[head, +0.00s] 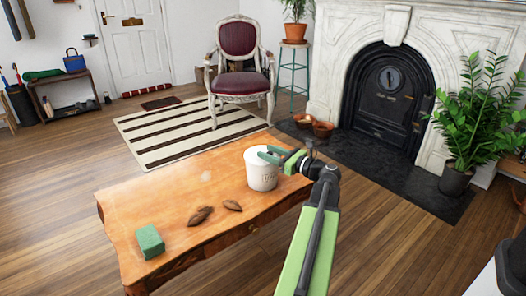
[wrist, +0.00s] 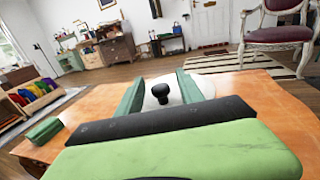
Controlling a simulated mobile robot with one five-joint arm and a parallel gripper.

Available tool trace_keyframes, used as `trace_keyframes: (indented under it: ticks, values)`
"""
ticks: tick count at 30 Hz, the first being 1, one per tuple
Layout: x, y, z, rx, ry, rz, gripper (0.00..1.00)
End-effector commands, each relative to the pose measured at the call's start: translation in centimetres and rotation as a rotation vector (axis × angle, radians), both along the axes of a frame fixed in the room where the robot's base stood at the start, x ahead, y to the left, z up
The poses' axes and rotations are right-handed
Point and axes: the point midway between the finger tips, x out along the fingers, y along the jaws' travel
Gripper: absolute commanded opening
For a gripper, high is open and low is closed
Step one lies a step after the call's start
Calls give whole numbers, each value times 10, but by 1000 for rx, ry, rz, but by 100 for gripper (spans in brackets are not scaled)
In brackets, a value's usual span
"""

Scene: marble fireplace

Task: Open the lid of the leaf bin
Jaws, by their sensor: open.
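The leaf bin (head: 262,176) is a small white cylindrical container standing upright near the right end of the orange wooden table. In the wrist view its white lid (wrist: 205,87) lies flat on top, with a black round knob (wrist: 161,91) at its middle. My gripper (head: 268,154) is open at the top of the bin, reaching in from the right. In the wrist view its two green fingers (wrist: 158,88) stand on either side of the knob, with a gap on both sides. The bin's body is hidden below the fingers in the wrist view.
The table (head: 165,205) also bears a green block (head: 149,241) and two brown leaf-like pieces (head: 200,215) in front of the bin. A chair (head: 240,70) stands behind the table. A potted plant (head: 478,120) and the fireplace are at the right.

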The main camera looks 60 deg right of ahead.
Motion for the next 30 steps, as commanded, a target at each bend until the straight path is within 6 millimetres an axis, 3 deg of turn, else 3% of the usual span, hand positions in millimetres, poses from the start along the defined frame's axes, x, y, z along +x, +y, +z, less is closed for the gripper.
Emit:
trace_keyframes:
  ticks: [6,15,25,30]
  values:
    - [26,-1,0,0,0,0,44]
    - [28,-1,0,0,0,-1,44]
    - [27,-1,0,0,0,0,1]
    - [27,-1,0,0,0,0,0]
